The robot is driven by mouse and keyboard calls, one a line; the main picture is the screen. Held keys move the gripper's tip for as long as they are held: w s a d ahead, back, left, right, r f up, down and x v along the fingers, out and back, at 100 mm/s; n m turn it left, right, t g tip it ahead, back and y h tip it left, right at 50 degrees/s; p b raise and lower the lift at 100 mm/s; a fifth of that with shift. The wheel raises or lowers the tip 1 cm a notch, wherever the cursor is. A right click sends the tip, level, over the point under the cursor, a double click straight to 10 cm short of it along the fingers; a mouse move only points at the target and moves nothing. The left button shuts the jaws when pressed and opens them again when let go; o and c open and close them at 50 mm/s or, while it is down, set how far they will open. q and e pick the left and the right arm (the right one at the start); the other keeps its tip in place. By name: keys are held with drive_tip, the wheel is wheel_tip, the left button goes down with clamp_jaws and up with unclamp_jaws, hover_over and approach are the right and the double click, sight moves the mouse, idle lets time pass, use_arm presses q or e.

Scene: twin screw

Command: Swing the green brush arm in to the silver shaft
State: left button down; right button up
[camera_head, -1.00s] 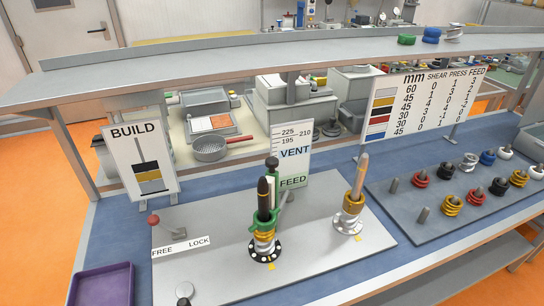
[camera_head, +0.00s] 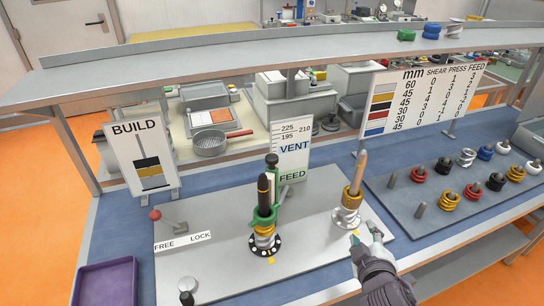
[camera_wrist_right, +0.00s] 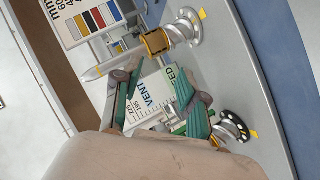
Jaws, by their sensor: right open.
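The green brush arm (camera_head: 264,218) sits at the dark-tipped shaft (camera_head: 263,190), above a gold ring and a dark flanged base; whether it touches the shaft is unclear. The silver shaft (camera_head: 360,172) stands upright to its right, with a gold collar (camera_head: 352,197) over a silver base; it also shows in the right wrist view (camera_wrist_right: 108,67). My right gripper (camera_head: 366,234) is open and empty in front of the silver shaft's base. In the right wrist view its spread fingers (camera_wrist_right: 157,98) partly hide the green arm (camera_wrist_right: 178,129). My left gripper is out of view.
A red-knobbed lever (camera_head: 155,214) stands beside the FREE/LOCK label (camera_head: 184,241). A black-knobbed post (camera_head: 272,160) rises behind the dark-tipped shaft. The VENT/FEED sign (camera_head: 293,150) stands behind. A grey board (camera_head: 400,205) with several coloured rings is at right, a purple tray (camera_head: 106,285) at front left.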

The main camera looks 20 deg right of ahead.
drive_tip(key=w+a+r+n+t+y, duration=0.25)
drive_tip(key=r+n+t+y, duration=0.2)
drive_tip(key=r+n, duration=0.5)
drive_tip(key=w+a+r+n+t+y, duration=0.2)
drive_tip(key=w+r+n+t+y, duration=0.15)
drive_tip(key=r+n+t, duration=0.4)
drive_tip(key=n+g+y, duration=0.7)
drive_tip(key=n+g, duration=0.2)
drive_tip(key=n, duration=1.1)
approach(276, 159)
drive_tip(key=p+x, duration=0.5)
drive_tip(key=x, duration=0.5)
drive_tip(key=shift+w+a+f, duration=0.1)
drive_tip(key=shift+w+a, duration=0.25)
drive_tip(key=shift+w, duration=0.2)
clamp_jaws()
